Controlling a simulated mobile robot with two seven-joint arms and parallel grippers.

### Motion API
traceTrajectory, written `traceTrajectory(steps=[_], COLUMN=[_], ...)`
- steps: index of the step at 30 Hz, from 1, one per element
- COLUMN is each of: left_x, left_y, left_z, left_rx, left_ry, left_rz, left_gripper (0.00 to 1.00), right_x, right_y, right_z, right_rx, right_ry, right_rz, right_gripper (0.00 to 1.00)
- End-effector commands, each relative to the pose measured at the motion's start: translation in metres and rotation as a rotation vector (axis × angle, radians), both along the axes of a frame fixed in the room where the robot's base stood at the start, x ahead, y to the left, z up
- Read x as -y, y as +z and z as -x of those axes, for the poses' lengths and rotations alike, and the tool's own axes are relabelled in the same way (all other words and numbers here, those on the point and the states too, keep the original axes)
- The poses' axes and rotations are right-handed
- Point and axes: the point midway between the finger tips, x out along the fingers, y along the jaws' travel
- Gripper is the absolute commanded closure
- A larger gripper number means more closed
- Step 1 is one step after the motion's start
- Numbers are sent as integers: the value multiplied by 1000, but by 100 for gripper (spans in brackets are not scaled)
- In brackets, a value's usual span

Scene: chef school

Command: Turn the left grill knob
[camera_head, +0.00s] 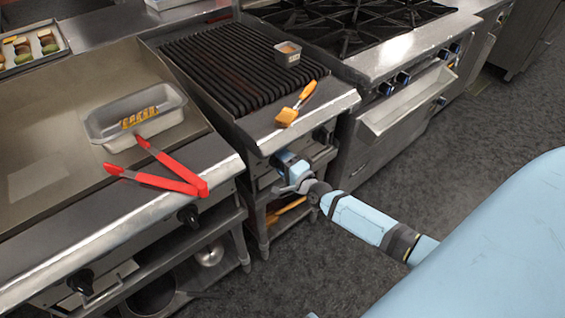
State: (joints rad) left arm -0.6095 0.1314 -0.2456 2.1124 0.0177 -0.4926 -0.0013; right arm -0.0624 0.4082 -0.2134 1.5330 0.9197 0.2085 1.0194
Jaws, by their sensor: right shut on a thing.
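The ribbed grill (225,65) stands in the middle of the view, with its knobs on the front panel below its steel ledge. My right gripper (281,186) is at the left part of that panel, its arm coming in from the right. It is shut on the left grill knob, which the gripper and wrist hide. The right grill knob (320,134) shows dark on the panel, to the right of my gripper and apart from it. My left gripper is not in view.
The griddle (60,130) on the left bears a metal pan (135,115) and red tongs (165,170). An orange brush (297,103) and a small metal container (287,54) lie on the grill. A burner range (350,25) stands right. Floor (400,160) is clear there.

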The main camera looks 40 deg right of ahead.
Motion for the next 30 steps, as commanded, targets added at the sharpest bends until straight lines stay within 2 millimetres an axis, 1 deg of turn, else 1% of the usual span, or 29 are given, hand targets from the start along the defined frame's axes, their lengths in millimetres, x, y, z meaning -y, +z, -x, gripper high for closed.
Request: traceTrajectory(steps=[6, 19, 20, 21, 22, 23, 30], left_x=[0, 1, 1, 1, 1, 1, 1], left_y=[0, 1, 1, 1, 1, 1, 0], left_z=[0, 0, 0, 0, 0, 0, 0], left_rx=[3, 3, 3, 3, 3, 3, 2], left_ry=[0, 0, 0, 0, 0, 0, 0], left_rz=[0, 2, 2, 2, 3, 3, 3], left_gripper=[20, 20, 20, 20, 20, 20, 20], right_x=[0, 0, 0, 0, 0, 0, 0], right_y=[-1, -1, -1, -1, -1, -1, 0], right_z=[0, 0, 0, 0, 0, 0, 0], right_rx=[-4, -5, -5, -5, -5, -5, -5], right_ry=[0, 0, 0, 0, 0, 0, 0], right_rz=[-41, -48, -48, -47, -47, -47, -47], right_gripper=[60, 60, 29, 20, 13, 11, 11])
